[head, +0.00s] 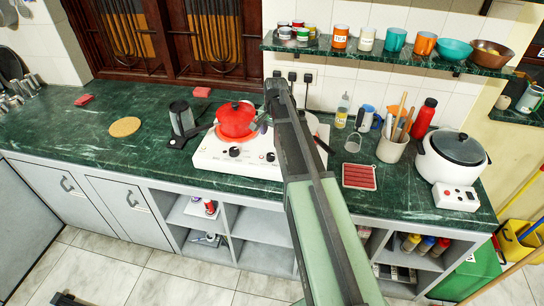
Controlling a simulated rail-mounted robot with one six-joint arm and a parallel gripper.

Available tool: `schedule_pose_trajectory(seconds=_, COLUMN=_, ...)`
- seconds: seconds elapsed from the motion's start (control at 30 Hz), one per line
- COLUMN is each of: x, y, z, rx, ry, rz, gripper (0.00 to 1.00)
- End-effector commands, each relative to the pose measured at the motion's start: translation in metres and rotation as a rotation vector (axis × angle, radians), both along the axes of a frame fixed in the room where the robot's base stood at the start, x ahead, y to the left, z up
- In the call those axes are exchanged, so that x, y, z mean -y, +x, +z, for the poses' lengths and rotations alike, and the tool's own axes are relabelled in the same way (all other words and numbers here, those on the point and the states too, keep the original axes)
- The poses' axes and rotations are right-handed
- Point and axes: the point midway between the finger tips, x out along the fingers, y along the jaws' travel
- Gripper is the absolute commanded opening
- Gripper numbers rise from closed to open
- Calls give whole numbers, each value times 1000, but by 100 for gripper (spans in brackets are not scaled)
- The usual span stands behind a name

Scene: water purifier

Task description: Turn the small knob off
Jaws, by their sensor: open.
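A white two-burner stove (207,157) stands on the green marble counter. Two small dark knobs are on its front: a left knob (235,152) and a right knob (270,157). The fine setting of each knob is too small to tell. A red pot (236,121) sits on the left burner. My arm reaches up from the bottom across the stove's right side and hides much of it. The dark far end of my arm, with my gripper (275,90), shows above and behind the right knob. It is open; I see nothing held. The jaws are hard to make out.
A dark kettle-like item (182,118) stands left of the stove. A red trivet (359,176), a utensil crock (391,148), a red bottle (424,119) and a white cooker (440,165) stand to the right. A shelf (380,60) of cups hangs above. The left counter is mostly clear.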

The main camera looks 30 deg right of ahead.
Motion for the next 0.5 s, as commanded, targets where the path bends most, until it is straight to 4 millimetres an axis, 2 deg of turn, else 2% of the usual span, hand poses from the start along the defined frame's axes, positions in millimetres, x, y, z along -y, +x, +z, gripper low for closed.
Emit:
schedule_pose_trajectory(seconds=0.13, x=-1, y=-1, z=-3, rx=0, ry=0, rz=-10, gripper=60)
schedule_pose_trajectory(seconds=0.27, x=-2, y=-1, z=-18, rx=0, ry=0, rz=-8, gripper=60)
schedule_pose_trajectory(seconds=0.5, x=-4, y=1, z=-74, rx=0, ry=-1, rz=-6, gripper=60)
